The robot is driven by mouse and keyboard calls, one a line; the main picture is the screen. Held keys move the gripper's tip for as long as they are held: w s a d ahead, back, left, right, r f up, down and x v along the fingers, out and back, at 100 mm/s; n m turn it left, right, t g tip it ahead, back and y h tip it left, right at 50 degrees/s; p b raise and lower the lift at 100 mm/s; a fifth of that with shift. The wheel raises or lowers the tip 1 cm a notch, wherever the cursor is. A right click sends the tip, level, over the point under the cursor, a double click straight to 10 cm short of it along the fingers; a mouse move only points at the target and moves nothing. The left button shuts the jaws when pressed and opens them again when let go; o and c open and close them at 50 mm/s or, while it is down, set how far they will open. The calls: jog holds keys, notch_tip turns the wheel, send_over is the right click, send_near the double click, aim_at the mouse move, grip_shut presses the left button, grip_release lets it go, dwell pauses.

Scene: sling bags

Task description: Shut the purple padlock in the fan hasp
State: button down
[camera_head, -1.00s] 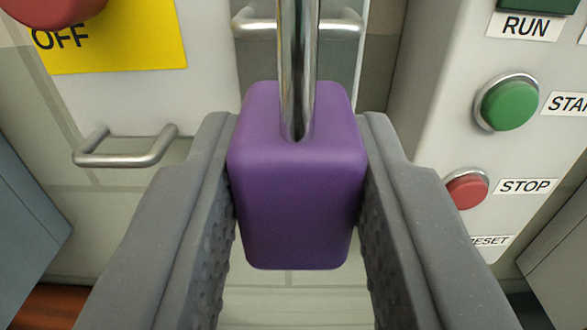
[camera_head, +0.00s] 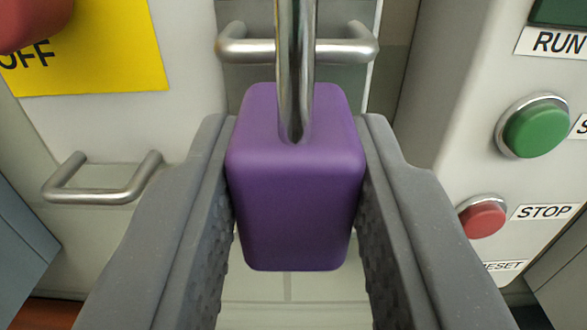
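The purple padlock (camera_head: 294,200) is held between the two dark grey fingers of my gripper (camera_head: 296,205), in the middle of the head camera view. The fingers touch its left and right sides. Its shiny metal shackle (camera_head: 295,60) rises from the top of the body and runs out of the upper edge of the picture. The top of the shackle is out of view, so I cannot tell whether it is open or closed. No fan hasp can be made out in the frame.
A metal bar handle (camera_head: 345,51) lies behind the shackle, and another handle (camera_head: 100,190) is at left. A yellow OFF label (camera_head: 110,50) with a red knob (camera_head: 30,22) is upper left. A grey panel at right carries a green button (camera_head: 537,130) and a red STOP button (camera_head: 483,218).

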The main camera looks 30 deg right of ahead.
jog(key=shift+x, duration=1.3)
jog(key=shift+f, duration=0.15)
dwell(0.4)
jog(key=shift+c, duration=2.1)
grip_release()
jog(key=shift+s, duration=0.15)
jog(key=shift+b+v, duration=0.55)
jog(key=shift+v, duration=2.9)
